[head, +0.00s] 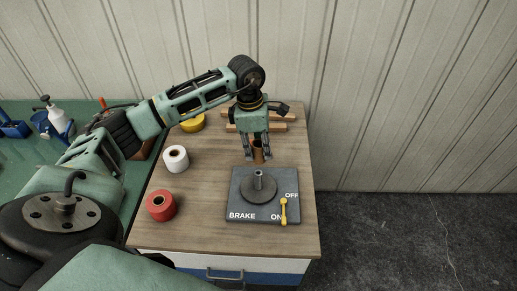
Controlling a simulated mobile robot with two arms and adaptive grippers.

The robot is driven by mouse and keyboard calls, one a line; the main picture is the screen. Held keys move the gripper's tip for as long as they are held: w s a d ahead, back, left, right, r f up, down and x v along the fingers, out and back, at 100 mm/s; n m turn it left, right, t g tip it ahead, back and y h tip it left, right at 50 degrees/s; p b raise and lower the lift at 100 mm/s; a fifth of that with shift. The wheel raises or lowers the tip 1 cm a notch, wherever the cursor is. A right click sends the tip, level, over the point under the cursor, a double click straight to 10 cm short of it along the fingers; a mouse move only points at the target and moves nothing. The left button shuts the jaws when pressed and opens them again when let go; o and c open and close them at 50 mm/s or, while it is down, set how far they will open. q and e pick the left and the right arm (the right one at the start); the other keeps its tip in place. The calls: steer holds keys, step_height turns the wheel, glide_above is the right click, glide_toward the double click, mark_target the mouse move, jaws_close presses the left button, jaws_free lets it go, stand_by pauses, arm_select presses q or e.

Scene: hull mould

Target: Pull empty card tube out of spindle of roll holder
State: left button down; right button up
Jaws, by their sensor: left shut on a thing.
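The roll holder (245,206) is a dark plate on the wooden bench top, lettered BRAKE, OFF and ON. A round disc with an upright spindle (259,182) stands on it, and the spindle is bare. A yellow brake lever (283,211) sits at its right side, its lower end by ON. My left gripper (257,157) points down behind the plate and is shut on the brown card tube (258,152). The tube is apart from the spindle; its upper part is partly hidden by the fingers. I cannot tell whether it touches the bench. My right gripper is out of view.
A white roll (175,159) and a red roll (161,205) stand on the bench's left side. A yellow roll (192,123) and wooden bars (280,116) lie at the back. A green surface (20,165) with bottles adjoins on the left. Bare bench shows between the rolls and plate.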

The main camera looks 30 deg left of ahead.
arm_select(q)
steer(key=shift+r, duration=0.3)
steer(key=shift+r+p, duration=0.6)
steer(key=shift+r, duration=0.8)
steer(key=shift+r+p, duration=0.65)
steer(key=shift+r, duration=0.85)
